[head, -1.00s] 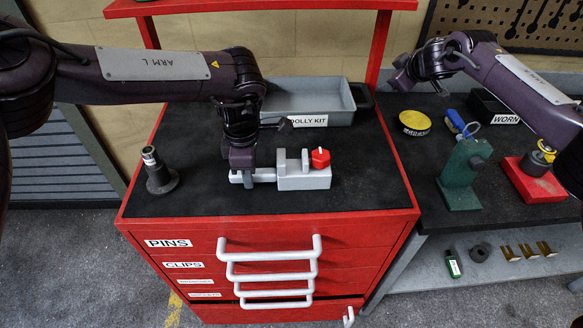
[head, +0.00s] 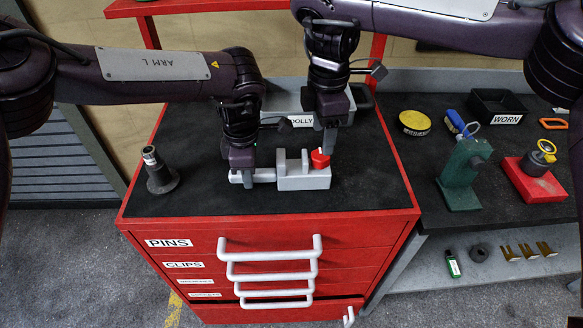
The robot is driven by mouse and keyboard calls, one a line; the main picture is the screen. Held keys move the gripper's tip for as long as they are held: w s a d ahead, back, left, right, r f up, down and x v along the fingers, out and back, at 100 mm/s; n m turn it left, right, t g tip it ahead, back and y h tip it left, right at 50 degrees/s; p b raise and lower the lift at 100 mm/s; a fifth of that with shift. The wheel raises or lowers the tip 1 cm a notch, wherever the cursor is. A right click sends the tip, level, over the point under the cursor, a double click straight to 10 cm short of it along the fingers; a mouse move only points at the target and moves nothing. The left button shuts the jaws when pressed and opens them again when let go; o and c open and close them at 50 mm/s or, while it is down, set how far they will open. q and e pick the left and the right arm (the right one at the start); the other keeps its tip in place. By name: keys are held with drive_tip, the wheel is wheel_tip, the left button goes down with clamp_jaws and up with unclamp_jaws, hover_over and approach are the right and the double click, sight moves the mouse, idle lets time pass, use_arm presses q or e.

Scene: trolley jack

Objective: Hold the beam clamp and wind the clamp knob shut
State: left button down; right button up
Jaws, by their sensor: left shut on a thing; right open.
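The grey beam clamp (head: 302,181) lies on the black top of the red cabinet. My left gripper (head: 241,172) points down at the clamp's left end and is shut on it. The red clamp knob (head: 320,159) sits at the clamp's right end, its upper part partly covered by my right gripper. My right gripper (head: 326,145) points down just above and at the knob, open. Whether its fingers straddle or touch the knob I cannot tell.
A grey bin labelled DOLLY KIT (head: 285,100) stands behind, partly hidden by my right arm. A dark stepped post (head: 157,172) stands at the left. A green stand (head: 461,175) and red block (head: 533,181) are on the right bench. The cabinet top's front is clear.

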sight(320, 154)
drive_tip(key=shift+f, duration=3.85)
drive_tip(key=c, duration=0.7)
drive_tip(key=m, duration=0.4)
drive_tip(key=shift+f, duration=0.1)
drive_tip(key=o, duration=0.3)
drive_tip(key=m, duration=0.5)
drive_tip(key=shift+w+d+m, duration=0.1)
drive_tip(key=shift+m, duration=0.3)
drive_tip(key=m, duration=0.3)
drive_tip(key=c, duration=0.5)
drive_tip(key=m, duration=0.3)
drive_tip(key=shift+a+m, duration=0.2)
drive_tip(key=shift+m, duration=0.2)
drive_tip(key=shift+c, duration=0.9)
drive_tip(key=shift+m, duration=0.7)
clamp_jaws()
